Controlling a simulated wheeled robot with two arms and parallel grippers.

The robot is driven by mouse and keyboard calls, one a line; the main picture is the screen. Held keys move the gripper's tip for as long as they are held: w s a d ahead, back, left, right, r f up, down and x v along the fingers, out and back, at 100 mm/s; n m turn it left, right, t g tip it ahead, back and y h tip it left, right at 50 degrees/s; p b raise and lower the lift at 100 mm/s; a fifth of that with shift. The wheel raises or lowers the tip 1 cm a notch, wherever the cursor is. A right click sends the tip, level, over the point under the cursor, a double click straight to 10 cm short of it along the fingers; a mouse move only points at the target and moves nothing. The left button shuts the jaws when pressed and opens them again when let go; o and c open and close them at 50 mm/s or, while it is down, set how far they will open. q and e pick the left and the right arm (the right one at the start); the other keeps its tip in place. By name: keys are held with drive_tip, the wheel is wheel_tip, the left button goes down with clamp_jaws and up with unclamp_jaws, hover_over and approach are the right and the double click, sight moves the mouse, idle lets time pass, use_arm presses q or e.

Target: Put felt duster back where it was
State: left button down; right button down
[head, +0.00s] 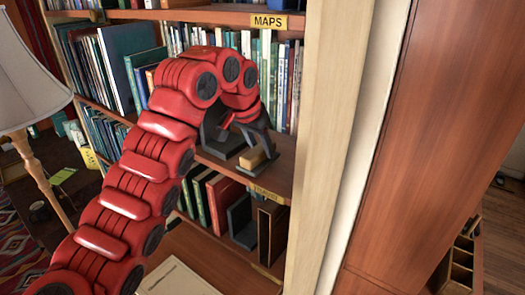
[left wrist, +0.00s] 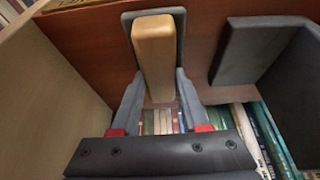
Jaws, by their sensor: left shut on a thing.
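The felt duster (head: 257,157), a pale wooden block with what looks like a dark felt base, is at the bookcase shelf (head: 276,180) below the MAPS label. The duster (left wrist: 154,50) also shows in the left wrist view, upright in the picture between the fingers. My left gripper (head: 250,143) is shut on it, with one grey finger on each side of the block in the wrist view (left wrist: 154,95). I cannot tell whether its base touches the shelf. My right gripper is not in view.
A grey bookend (left wrist: 240,50) stands close to the right of the duster in the wrist view. Books (head: 282,85) fill the shelf behind. The pale bookcase side panel (head: 335,100) borders the shelf on the right. A lamp (head: 28,80) stands at the left.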

use_arm(q)
drive_tip(key=shift+s+f, duration=0.1)
drive_tip(key=shift+f, duration=0.2)
drive_tip(key=shift+w+f, duration=0.15)
drive_tip(key=shift+w, duration=0.1)
drive_tip(key=c, duration=0.7)
unclamp_jaws()
drive_tip(key=shift+o, duration=1.4)
drive_tip(key=shift+s, duration=0.1)
